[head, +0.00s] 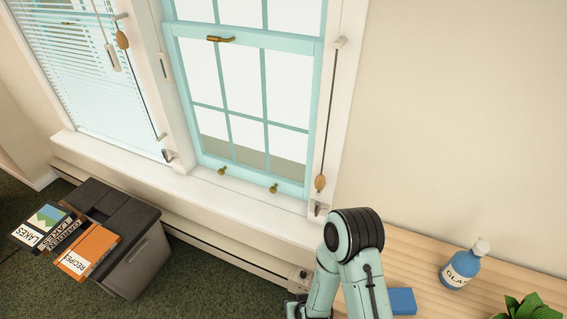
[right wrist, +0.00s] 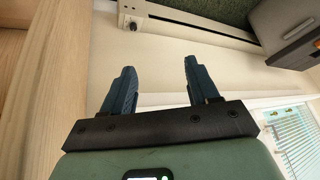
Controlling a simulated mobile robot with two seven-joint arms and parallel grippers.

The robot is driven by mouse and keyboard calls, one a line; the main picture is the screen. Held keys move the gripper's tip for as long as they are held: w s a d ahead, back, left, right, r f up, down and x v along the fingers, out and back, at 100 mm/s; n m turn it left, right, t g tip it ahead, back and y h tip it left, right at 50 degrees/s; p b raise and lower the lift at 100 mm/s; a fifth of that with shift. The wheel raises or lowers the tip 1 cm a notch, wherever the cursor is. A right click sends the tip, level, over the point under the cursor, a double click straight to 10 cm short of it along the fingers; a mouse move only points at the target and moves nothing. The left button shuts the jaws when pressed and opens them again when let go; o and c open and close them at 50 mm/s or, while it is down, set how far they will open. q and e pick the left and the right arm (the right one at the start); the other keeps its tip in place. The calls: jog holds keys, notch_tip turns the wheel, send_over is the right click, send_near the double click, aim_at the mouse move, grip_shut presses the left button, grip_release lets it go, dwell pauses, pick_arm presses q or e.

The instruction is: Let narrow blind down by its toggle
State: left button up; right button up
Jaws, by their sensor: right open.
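A wooden toggle (head: 320,183) hangs low on a dark cord at the right side of the bare-paned window (head: 250,95), just above a small cleat (head: 317,208). No slats show over these panes; the window top is out of view. At left, a white slatted blind (head: 70,60) hangs lowered; its wooden toggle (head: 122,40) sits high on its cord. Which blind is the narrow one I cannot tell. My right arm reaches in below the right toggle. My right gripper (right wrist: 156,77) is open and empty, apart from both toggles. My left gripper is out of view.
A grey bin (head: 140,255) with books (head: 85,250) stands at left. A baseboard heater (head: 235,250) runs under the sill.

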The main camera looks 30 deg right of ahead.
jog(key=w+d+r+t+h, duration=0.2)
jog(key=w+d+r+t, duration=0.1)
jog(key=w+r, duration=0.4)
jog(key=m+t+h+b, duration=0.2)
jog(key=m+t+h, duration=0.25)
jog(key=h, duration=0.45)
send_near(320, 185)
jog(key=shift+n+t+y, duration=0.3)
jog(key=shift+n+t, duration=0.05)
jog(key=shift+n, duration=0.1)
jog(key=p+x, duration=0.2)
jog(key=x, duration=0.9)
jog(key=shift+w+d+f, duration=0.15)
jog(key=shift+w+d, duration=0.05)
jog(key=shift+d, duration=0.2)
grip_shut()
